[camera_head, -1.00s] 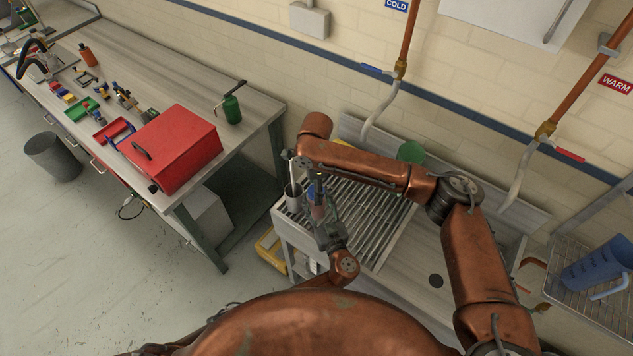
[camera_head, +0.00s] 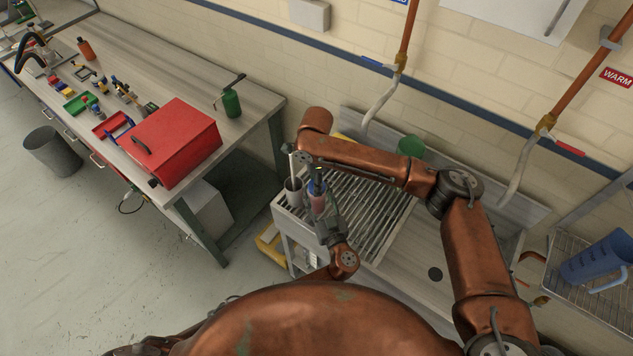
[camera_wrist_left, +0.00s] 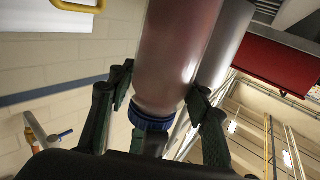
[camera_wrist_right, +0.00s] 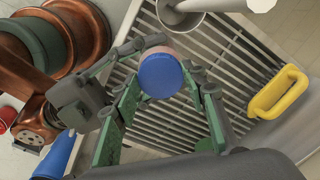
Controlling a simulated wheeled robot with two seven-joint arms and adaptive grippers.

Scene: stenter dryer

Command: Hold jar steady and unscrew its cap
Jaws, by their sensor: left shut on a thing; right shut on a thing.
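The jar (camera_head: 317,203) is a reddish cylinder with a blue cap (camera_head: 313,187), held over the left end of the slatted drainboard. In the left wrist view the jar (camera_wrist_left: 175,60) lies between the green fingers of my left gripper (camera_wrist_left: 158,95), which is shut on its body. The blue cap (camera_wrist_left: 150,121) shows at the jar's lower end in that picture. In the right wrist view the round cap (camera_wrist_right: 160,75) faces the camera, and the fingers of my right gripper (camera_wrist_right: 161,82) are shut on it from both sides. The jar's body is mostly hidden there.
A grey metal cup (camera_head: 293,193) holding a pale rod stands close beside the jar. A yellow handle (camera_wrist_right: 278,92) lies on the slatted drainboard (camera_head: 368,228). A green cup (camera_head: 411,146) stands behind my right arm. The sink basin is to the right.

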